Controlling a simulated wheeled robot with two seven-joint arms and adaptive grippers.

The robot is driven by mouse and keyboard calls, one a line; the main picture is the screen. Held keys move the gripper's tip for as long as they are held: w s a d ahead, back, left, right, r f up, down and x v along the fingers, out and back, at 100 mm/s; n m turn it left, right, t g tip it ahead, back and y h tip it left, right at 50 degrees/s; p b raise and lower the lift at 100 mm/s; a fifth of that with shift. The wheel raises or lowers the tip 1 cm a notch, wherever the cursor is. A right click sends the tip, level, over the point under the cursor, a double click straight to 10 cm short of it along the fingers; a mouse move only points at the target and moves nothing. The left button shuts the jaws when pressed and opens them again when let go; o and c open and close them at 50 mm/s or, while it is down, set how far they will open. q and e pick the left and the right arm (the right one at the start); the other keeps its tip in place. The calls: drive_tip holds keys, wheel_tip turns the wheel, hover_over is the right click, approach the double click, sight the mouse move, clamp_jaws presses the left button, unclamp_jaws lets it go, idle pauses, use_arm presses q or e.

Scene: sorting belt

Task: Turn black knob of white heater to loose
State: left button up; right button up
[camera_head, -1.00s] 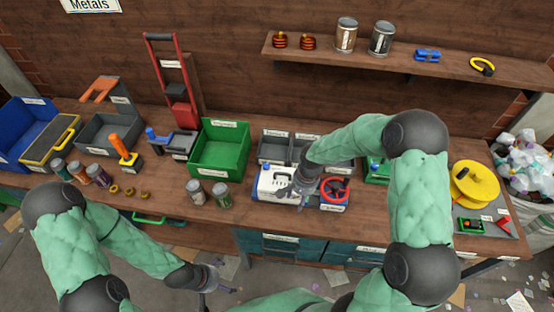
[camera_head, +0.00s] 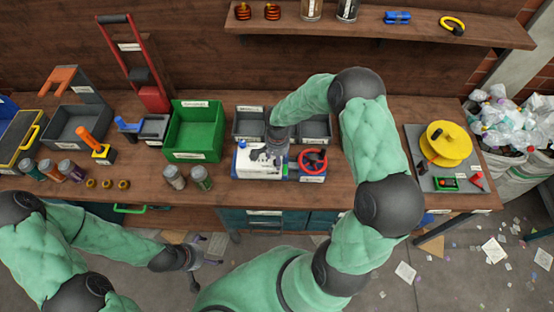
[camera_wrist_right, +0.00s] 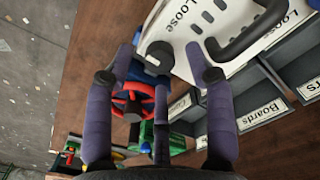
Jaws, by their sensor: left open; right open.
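The white heater (camera_head: 243,165) sits on the bench at centre, with a blue base. In the right wrist view its white top (camera_wrist_right: 228,15) carries the word "Loose", slots and a black curved handle (camera_wrist_right: 250,38). A dark knob (camera_wrist_right: 160,56) shows between my right gripper's fingertips; whether they touch it, I cannot tell. My right gripper (camera_wrist_right: 160,62) is open over the heater; it also shows in the head view (camera_head: 266,155), partly covering the heater top. My left gripper (camera_head: 208,254) is open and empty, in front of the bench and away from the heater.
A box with a red wheel (camera_head: 313,160) stands right beside the heater. Grey bins (camera_head: 250,124) stand behind it. Two jars (camera_head: 174,177) and a green bin (camera_head: 193,138) are to the left. A yellow spool (camera_head: 449,143) lies far right. The bench front between is clear.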

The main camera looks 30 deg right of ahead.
drive_tip(key=shift+f, duration=0.75)
clamp_jaws()
